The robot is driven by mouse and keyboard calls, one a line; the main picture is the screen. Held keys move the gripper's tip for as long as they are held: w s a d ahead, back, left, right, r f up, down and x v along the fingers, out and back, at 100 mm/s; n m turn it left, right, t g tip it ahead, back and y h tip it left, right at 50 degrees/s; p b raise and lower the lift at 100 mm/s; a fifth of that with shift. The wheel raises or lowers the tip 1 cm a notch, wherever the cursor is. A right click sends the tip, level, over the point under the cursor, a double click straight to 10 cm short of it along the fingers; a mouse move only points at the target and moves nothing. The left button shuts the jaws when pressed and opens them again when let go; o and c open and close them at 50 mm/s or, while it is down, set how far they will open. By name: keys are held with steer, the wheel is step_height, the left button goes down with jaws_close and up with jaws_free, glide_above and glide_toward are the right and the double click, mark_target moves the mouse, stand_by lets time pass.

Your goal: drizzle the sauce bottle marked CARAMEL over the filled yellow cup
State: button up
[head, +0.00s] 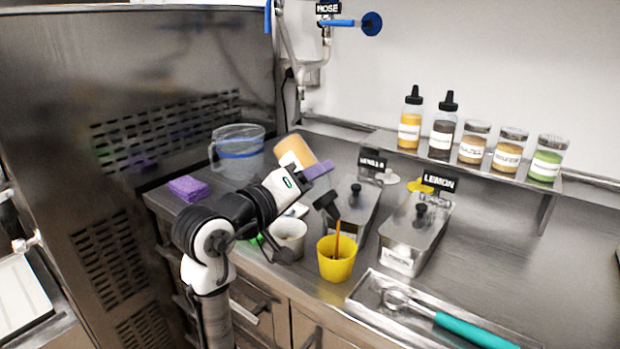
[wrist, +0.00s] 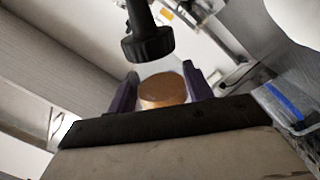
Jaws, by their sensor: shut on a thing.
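My gripper (head: 310,171) is shut on a tan sauce bottle (head: 295,150), with purple fingers on both sides of it. The bottle is tipped, its black cap (head: 326,202) pointing down above the yellow cup (head: 336,266). A thin brown stream (head: 338,236) runs from the nozzle down into the cup. The cup stands upright near the counter's front; its contents are hard to make out. In the wrist view the black cap (wrist: 148,45) and the caramel-coloured bottle body (wrist: 162,91) show between the fingers. The bottle's lettering is not readable.
The LEMON tub (head: 408,248) and VANILLA tub (head: 360,212) are close by, and a tray holds a teal-handled scoop (head: 470,331). A jug (head: 238,150) and purple sponge (head: 188,188) are left. Bottles and jars line the shelf (head: 475,175).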

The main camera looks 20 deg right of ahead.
mark_target(310, 159)
steer(key=shift+r+n+p, duration=0.15)
steer(key=shift+n+p, duration=0.65)
steer(key=shift+p, duration=0.35)
steer(key=shift+n+p, duration=1.1)
steer(key=shift+p, duration=0.3)
steer(key=shift+n+p, duration=0.3)
steer(key=shift+p, duration=0.05)
steer(key=shift+r+n+p, duration=0.25)
steer(key=shift+n+p, duration=0.05)
steer(key=shift+p, duration=0.4)
steer(key=shift+r+n+p, duration=0.5)
steer(key=shift+n+p, duration=0.4)
steer(key=shift+p, duration=0.95)
steer(key=shift+r+n+p, duration=0.35)
steer(key=shift+n+p, duration=0.55)
steer(key=shift+p, duration=0.8)
steer(key=shift+r+n+p, duration=0.9)
steer(key=shift+n+p, duration=0.3)
steer(key=shift+p, duration=1.4)
steer(key=shift+r+n, duration=0.65)
steer(key=shift+n, duration=0.45)
